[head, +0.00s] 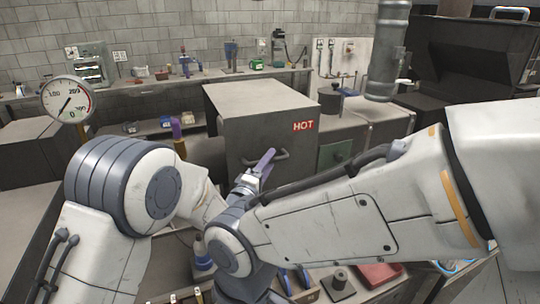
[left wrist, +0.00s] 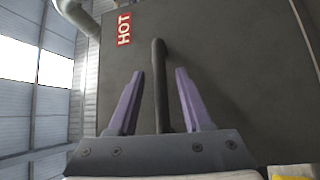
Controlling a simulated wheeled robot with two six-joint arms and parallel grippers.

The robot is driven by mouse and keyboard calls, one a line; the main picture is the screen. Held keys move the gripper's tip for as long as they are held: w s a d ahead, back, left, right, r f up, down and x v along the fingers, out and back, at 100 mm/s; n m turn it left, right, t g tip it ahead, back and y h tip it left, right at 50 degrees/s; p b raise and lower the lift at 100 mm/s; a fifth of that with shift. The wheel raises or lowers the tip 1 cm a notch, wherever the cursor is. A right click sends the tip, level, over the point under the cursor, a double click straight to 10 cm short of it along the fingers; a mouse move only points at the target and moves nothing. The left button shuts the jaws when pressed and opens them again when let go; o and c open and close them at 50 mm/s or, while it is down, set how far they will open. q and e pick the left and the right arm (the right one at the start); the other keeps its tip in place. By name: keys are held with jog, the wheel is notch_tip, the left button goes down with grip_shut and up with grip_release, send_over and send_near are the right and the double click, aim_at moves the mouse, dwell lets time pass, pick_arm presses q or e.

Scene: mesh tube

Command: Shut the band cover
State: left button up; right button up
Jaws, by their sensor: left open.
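The cover is the dark grey front panel (head: 250,130) of a large box, with a red HOT label (head: 303,126) and a dark bar handle (head: 281,155). Whether the panel is fully shut cannot be told. My left gripper (head: 262,167) is at the handle, its purple fingers open. In the left wrist view the handle (left wrist: 159,60) stands between the two spread fingers (left wrist: 160,76), with gaps on both sides, in front of the panel (left wrist: 225,75). The HOT label (left wrist: 124,29) shows upper left. My right forearm crosses in front; its gripper is not visible.
A round gauge (head: 67,99) stands at the left. A grey cylinder (head: 387,50) hangs at the right. A back bench (head: 200,80) holds several tools. A low tray (head: 340,285) with small items lies below my right arm, which hides part of the space before the box.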

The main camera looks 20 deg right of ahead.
pick_arm(q)
jog(key=shift+w+d, duration=0.45)
grip_shut()
dwell(1.2)
